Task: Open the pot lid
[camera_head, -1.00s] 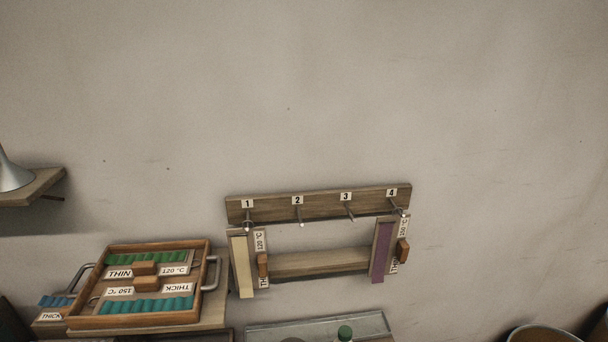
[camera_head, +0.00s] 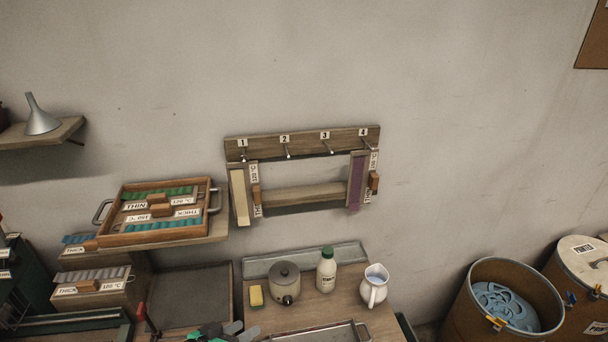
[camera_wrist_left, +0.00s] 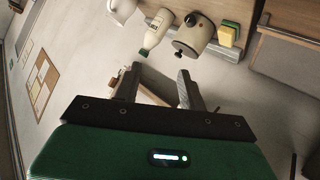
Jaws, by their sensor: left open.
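The small beige pot (camera_head: 287,291) stands on the wooden table. The pot also shows upside down in the left wrist view (camera_wrist_left: 194,39), beyond my fingers. My left gripper (camera_head: 222,331) is at the bottom edge of the head view, in front and to the left of the pot. In the left wrist view my left gripper (camera_wrist_left: 158,78) has its two fingers apart with nothing held between them, clear of the pot. My right gripper is not in view.
A yellow-green sponge (camera_head: 256,296) lies left of the pot. A white bottle with a green cap (camera_head: 327,274) and a white pitcher (camera_head: 373,290) stand to its right. A metal tray (camera_head: 325,334) lies in front, and a shallow grey tray (camera_head: 304,261) is behind.

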